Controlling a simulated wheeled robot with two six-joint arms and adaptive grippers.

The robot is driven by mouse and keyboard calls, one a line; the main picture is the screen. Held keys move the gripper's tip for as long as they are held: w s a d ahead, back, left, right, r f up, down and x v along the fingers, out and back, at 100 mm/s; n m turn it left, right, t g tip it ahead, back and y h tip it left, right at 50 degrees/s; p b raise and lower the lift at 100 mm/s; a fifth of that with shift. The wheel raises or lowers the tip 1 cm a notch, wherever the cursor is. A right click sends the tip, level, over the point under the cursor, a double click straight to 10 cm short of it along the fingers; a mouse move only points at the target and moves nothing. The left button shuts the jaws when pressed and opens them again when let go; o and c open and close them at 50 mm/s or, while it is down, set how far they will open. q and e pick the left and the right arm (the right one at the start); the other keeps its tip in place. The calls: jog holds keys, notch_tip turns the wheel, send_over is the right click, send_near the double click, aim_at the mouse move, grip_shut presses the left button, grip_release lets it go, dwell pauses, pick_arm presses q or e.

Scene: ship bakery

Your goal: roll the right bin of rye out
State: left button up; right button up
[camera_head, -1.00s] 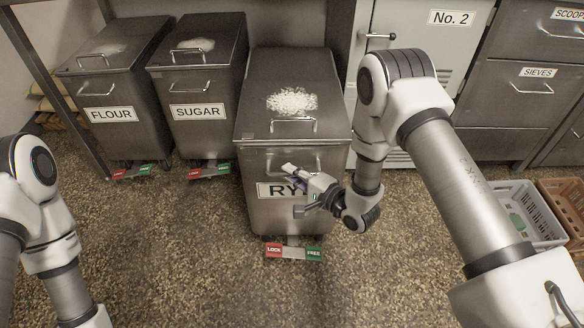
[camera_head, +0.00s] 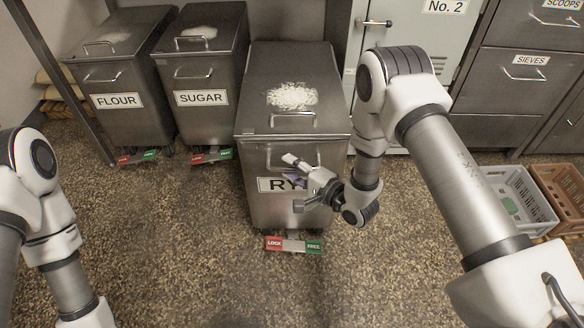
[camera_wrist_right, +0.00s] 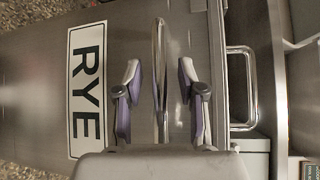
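The rye bin (camera_head: 262,220) is a steel bin with a RYE label, right of two similar bins. It also shows in the right wrist view (camera_wrist_right: 50,50). My right gripper (camera_head: 297,182) is at its front handle. In the right wrist view the two fingers (camera_wrist_right: 160,95) stand part-closed on either side of the handle bar (camera_wrist_right: 160,40), with narrow gaps showing. The bin moves with this gripper, so I take it as held. The lock/free pedal (camera_head: 293,244) juts out below; which side is down I cannot tell. My left gripper is out of view.
The flour bin (camera_head: 130,128) and sugar bin (camera_head: 203,125) stand to the left. A grey locker marked No. 2 (camera_head: 437,35) and drawers (camera_head: 522,95) stand behind right. Grey (camera_head: 530,232) and brown crates (camera_head: 567,222) lie at right. The floor in front is clear.

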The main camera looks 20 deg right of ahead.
jog(key=v, duration=1.2)
jog(key=shift+a, duration=0.1)
